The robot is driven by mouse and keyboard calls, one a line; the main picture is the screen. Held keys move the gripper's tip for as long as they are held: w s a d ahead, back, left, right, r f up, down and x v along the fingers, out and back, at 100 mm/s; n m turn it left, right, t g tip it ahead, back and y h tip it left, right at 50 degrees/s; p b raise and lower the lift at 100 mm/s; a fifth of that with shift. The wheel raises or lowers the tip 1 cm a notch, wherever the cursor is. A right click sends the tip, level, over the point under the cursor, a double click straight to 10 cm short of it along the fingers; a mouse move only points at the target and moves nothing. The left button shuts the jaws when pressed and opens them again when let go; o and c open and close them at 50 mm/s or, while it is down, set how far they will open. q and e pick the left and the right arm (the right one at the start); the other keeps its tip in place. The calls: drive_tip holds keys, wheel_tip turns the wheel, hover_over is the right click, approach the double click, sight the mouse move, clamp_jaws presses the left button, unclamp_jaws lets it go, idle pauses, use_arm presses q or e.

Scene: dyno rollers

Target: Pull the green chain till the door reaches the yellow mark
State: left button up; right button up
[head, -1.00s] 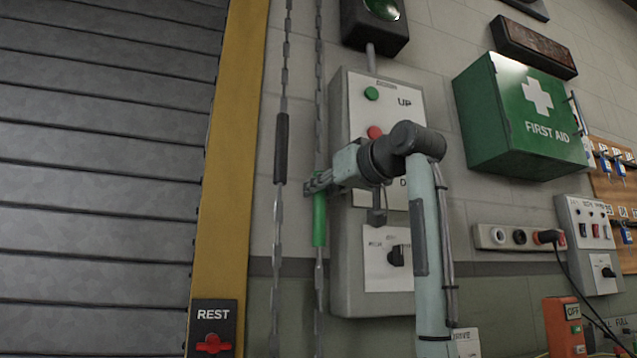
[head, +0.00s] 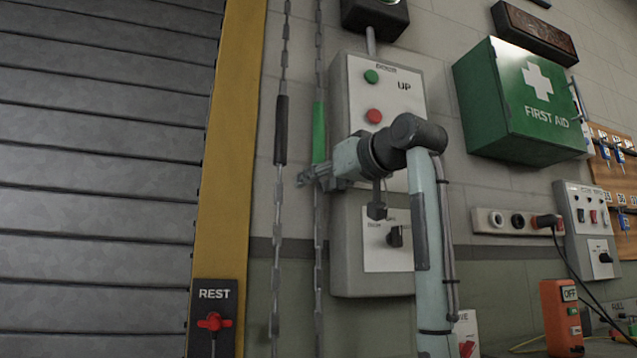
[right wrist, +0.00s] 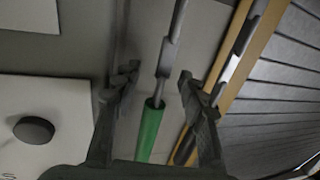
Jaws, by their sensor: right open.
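The green chain hangs along the wall right of the door, its green sleeve (head: 319,132) just above my right gripper (head: 308,180). In the right wrist view the open fingers (right wrist: 158,80) stand either side of the chain, with the green sleeve (right wrist: 149,132) low between them and no visible grip. The grey slatted door (head: 95,180) fills the left of the head view. Its bottom edge is out of view. The yellow door frame (head: 222,180) shows, but I cannot make out a separate yellow mark. My left gripper is out of view.
A second chain with a dark sleeve (head: 281,130) hangs close on the left. A control box (head: 340,260) with UP and red buttons stands behind my arm. A REST plate (head: 213,345) with a red handle and a green first aid box (head: 520,105) are nearby.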

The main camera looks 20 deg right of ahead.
drive_tip(key=v, duration=1.2)
idle(0.3)
